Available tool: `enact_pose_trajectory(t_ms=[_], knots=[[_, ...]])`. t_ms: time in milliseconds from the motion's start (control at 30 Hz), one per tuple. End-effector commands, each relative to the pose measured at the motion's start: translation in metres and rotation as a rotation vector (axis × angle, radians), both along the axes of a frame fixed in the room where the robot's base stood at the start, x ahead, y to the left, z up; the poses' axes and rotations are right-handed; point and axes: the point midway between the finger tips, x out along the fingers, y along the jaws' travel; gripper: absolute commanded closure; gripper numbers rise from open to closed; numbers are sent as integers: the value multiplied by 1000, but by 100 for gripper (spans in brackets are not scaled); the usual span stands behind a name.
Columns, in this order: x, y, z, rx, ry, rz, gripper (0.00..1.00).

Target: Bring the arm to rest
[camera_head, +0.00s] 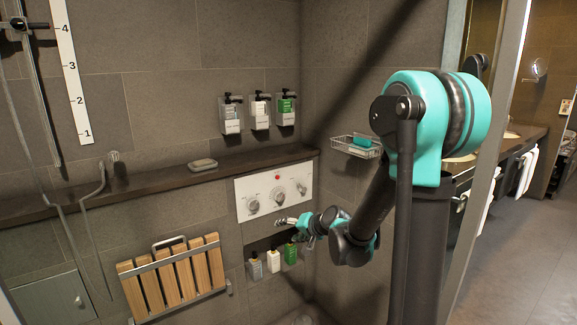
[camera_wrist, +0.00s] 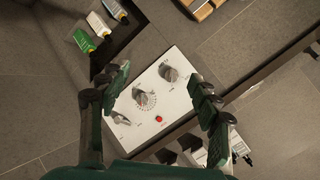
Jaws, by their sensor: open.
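My gripper (camera_head: 281,221) is at the end of my bent arm, in front of the white shower control panel (camera_head: 275,191) in the head view. In the wrist view my gripper (camera_wrist: 165,95) has its two fingers spread apart with nothing between them. The panel (camera_wrist: 155,85) shows behind and between the fingers, with its knobs and a red dot. I cannot tell the exact gap between the fingertips and the panel.
Three dispensers (camera_head: 260,112) hang above the ledge (camera_head: 150,186), and several bottles (camera_head: 273,262) stand in a niche below the panel. A slatted wooden seat (camera_head: 172,278) is at lower left. A wire basket (camera_head: 357,146) with a teal item is on the right wall.

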Motion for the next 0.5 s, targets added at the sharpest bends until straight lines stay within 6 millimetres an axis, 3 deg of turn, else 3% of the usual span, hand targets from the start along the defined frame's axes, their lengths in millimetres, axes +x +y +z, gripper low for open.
enact_pose_trajectory(t_ms=[33,500], knots=[[-19,-12,-3,-59,12,12,37],[-196,-140,-62,-623,219,97,37]])
